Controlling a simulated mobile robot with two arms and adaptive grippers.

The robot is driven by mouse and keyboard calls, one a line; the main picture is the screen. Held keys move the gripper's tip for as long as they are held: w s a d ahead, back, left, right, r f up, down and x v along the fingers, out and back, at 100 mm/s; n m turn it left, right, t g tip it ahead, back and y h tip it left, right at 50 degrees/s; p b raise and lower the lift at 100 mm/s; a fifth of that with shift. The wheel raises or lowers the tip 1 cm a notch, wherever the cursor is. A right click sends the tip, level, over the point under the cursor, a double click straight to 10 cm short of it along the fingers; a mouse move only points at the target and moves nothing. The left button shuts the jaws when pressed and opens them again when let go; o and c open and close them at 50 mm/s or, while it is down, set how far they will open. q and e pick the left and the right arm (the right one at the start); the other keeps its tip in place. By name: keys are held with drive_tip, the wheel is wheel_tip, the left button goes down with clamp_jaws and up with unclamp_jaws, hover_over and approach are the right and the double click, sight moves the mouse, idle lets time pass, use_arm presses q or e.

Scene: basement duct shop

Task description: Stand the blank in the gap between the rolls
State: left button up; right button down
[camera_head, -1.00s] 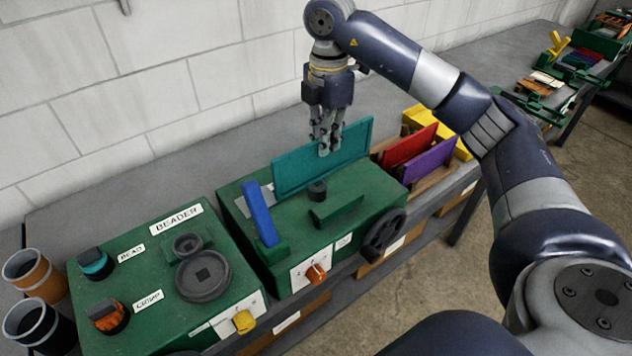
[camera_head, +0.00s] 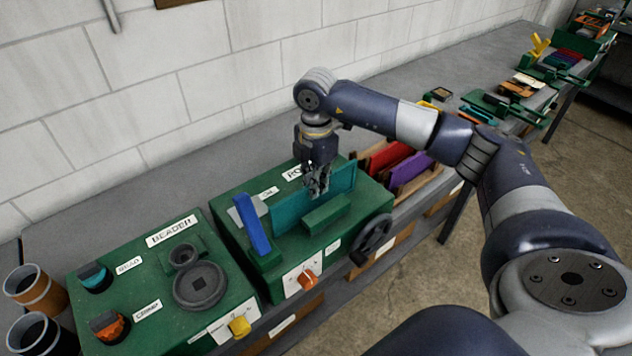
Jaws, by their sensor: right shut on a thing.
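The blank is a flat teal sheet (camera_head: 342,183), standing on edge on top of the green roll machine (camera_head: 238,264). My right gripper (camera_head: 317,193) is shut on the sheet's upper edge near its middle. The sheet's lower edge is low, behind a green bar (camera_head: 327,214) on the machine's top; whether it touches the machine I cannot tell. The rolls and the gap are not clearly visible; the sheet and gripper hide that area. My left gripper is not in view.
A blue upright lever (camera_head: 252,224) stands close to the sheet's left end. The beader (camera_head: 150,270) stands at left. Red (camera_head: 388,158) and purple (camera_head: 412,172) sheets stand in a rack at right.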

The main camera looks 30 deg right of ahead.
drive_tip(key=c, duration=1.8)
unclamp_jaws()
drive_tip(key=shift+c, duration=0.2)
drive_tip(key=shift+o, duration=0.4)
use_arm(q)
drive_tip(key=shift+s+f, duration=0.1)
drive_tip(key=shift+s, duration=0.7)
use_arm(e)
drive_tip(key=shift+r, duration=0.35)
use_arm(q)
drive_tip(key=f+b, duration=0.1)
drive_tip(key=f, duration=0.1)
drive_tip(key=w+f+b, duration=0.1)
drive_tip(key=b, duration=0.1)
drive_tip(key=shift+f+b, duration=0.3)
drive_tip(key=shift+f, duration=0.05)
use_arm(e)
wheel_tip(320, 180, up, 12)
drive_tip(key=shift+f, duration=0.25)
